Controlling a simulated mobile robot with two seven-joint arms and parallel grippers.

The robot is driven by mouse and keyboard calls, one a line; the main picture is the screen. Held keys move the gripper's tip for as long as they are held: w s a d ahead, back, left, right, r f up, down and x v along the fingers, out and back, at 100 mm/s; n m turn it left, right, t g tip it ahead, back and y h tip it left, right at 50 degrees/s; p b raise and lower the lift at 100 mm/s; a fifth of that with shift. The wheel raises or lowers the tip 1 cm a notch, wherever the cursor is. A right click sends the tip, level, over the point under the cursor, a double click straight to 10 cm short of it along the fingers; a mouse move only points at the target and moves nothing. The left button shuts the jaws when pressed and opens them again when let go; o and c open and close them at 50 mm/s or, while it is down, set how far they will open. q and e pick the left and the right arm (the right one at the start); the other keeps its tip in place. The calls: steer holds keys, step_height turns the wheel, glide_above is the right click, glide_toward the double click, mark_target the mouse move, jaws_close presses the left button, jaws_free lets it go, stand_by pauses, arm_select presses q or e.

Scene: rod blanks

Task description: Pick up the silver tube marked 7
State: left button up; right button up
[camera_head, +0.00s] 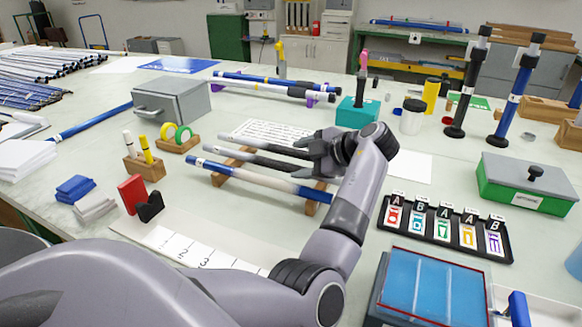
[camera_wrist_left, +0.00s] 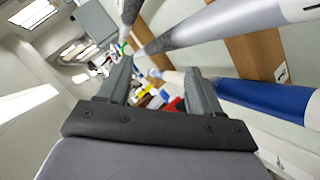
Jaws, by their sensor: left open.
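Two dark silver-grey tubes lie side by side on a wooden rack: a rear one (camera_head: 262,143) and a front one (camera_head: 250,160). No number 7 is readable on either. In the left wrist view, a grey tube (camera_wrist_left: 131,10) and a grey-and-white tube (camera_wrist_left: 215,27) pass beyond the fingers. A blue-and-white tube (camera_head: 262,180) lies in front of them. My left gripper (camera_head: 316,157) is at the right end of the grey tubes, fingers apart and nothing seen between them; its fingers also show in the left wrist view (camera_wrist_left: 158,75). The gripper hides those tube ends.
The wooden rack (camera_head: 311,207) supports the tubes. A grey box (camera_head: 172,100) stands behind left, a teal block (camera_head: 357,112) behind right. A lettered card tray (camera_head: 445,228) and green box (camera_head: 524,185) are at the right. Pen holder (camera_head: 144,168) stands left.

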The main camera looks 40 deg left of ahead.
mark_target(284, 166)
arm_select(q)
steer(key=shift+a+f, duration=0.35)
steer(key=shift+a, duration=0.15)
steer(key=p+x, duration=0.1)
steer(key=x, duration=0.5)
steer(key=shift+d+f, duration=0.15)
steer(key=shift+f, duration=0.05)
steer(key=c, duration=1.1)
